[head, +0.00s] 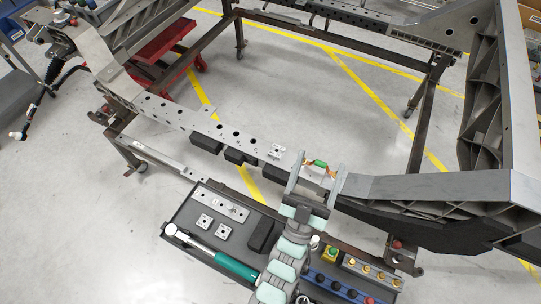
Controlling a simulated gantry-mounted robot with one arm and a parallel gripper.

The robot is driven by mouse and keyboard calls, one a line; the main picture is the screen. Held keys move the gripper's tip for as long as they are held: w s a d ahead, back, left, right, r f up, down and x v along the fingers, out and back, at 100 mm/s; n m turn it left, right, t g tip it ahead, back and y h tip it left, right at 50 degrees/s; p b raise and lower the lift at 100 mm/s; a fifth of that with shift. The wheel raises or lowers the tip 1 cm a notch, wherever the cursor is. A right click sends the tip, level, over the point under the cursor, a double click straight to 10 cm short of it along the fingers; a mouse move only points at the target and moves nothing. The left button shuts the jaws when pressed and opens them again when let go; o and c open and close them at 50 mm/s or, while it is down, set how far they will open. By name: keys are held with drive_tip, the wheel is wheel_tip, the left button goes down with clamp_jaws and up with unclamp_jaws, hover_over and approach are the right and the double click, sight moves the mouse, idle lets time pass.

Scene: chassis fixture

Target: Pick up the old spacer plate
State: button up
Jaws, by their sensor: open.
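A small square metal plate with holes (277,151) lies on top of the chassis rail, left of my gripper; it looks like the old spacer plate. Two similar square plates, one (204,221) and another (223,231), lie on the dark tray (178,238). My gripper (319,168) is open over the rail, its two grey fingers apart. A small green-topped part with orange ends (321,163) shows between the fingers. I cannot tell whether the fingers touch the rail.
The perforated chassis rail (235,133) crosses the middle. A teal-handled torque wrench (235,265) lies along the tray's front. A black block (263,235) and a holed strip (232,207) are on the tray.

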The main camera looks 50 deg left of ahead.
drive_tip(key=w+a+f+n+g+y+b, duration=0.1)
drive_tip(key=a+f+g+b, duration=0.35)
drive_tip(key=a+f, duration=0.55)
drive_tip(key=g+h+b, duration=0.4)
drive_tip(key=g+b, duration=0.2)
drive_tip(key=b, duration=0.1)
approach(275, 156)
drive_tip(key=shift+m+t, duration=0.25)
drive_tip(key=shift+m, duration=0.05)
drive_tip(key=x, duration=0.1)
drive_tip(key=b+x, duration=0.1)
drive_tip(key=x, duration=0.2)
drive_tip(key=shift+w+a+r, duration=0.2)
drive_tip(key=shift+w+a, duration=0.05)
drive_tip(key=shift+a, duration=0.05)
drive_tip(key=shift+w+a+f+b, duration=0.15)
drive_tip(key=shift+w+f+b, duration=0.2)
drive_tip(key=shift+b, duration=0.25)
drive_tip(key=b+x, duration=0.1)
drive_tip(key=x, duration=0.2)
drive_tip(key=shift+w+a+f+b, duration=0.1)
drive_tip(key=shift+w+f+b, duration=0.15)
drive_tip(key=shift+w+b, duration=0.05)
drive_tip(key=shift+w+a+r+y, duration=0.1)
drive_tip(key=shift+w+a+y, duration=0.2)
drive_tip(key=shift+w, duration=0.1)
drive_tip(key=shift+s+d, duration=0.1)
clamp_jaws()
